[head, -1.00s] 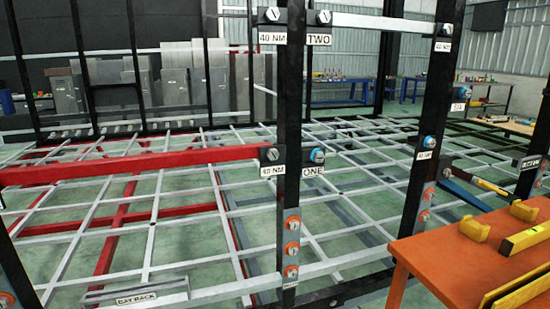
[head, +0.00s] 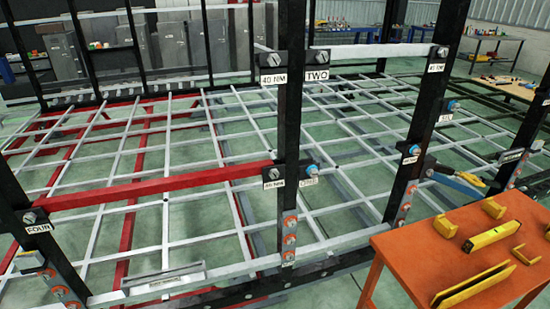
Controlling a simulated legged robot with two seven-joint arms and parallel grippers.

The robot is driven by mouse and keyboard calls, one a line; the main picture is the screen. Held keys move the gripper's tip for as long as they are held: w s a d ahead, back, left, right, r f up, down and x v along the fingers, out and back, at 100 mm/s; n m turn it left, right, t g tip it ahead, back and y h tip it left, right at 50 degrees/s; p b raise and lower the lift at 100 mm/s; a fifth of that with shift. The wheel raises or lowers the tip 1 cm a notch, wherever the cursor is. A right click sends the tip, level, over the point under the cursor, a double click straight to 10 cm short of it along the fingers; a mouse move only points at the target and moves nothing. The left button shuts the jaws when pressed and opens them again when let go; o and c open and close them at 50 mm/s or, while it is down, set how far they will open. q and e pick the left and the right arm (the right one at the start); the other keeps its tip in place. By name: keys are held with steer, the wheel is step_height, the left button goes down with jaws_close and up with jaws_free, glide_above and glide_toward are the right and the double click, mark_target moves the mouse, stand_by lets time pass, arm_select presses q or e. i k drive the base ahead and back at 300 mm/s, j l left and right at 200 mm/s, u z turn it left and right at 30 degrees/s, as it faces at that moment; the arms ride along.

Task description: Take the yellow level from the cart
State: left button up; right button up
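The orange cart (head: 400,246) stands at the lower right, its top partly cut off by the picture's edge. A yellow level (head: 490,236), a bar with a small dark patch near one end, lies on the cart top. A longer yellow bar (head: 473,285) lies nearer the front edge; I cannot tell whether it is a second level. Neither of my grippers is in view.
Small yellow blocks or brackets (head: 445,226) sit around the level on the cart. The black upright frame post (head: 289,130) and trailer chassis grid (head: 180,200) fill the left and middle. A blue bar-like tool (head: 458,184) is behind the cart.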

mark_target(484, 239)
steer(key=z, duration=1.6)
steer(key=i+l+u, duration=1.05)
steer(key=l+u, duration=0.35)
steer(key=i+l+u, duration=0.15)
steer(key=l+u, duration=0.3)
steer(key=l, duration=0.3)
steer(key=l+u, duration=0.45)
steer(key=l, duration=0.25)
steer(key=k+l+u, duration=0.1)
steer(key=l+u, duration=0.35)
steer(key=l, duration=0.3)
steer(key=k+l+u, duration=0.2)
steer(key=l+u, duration=0.25)
steer(key=l, duration=0.25)
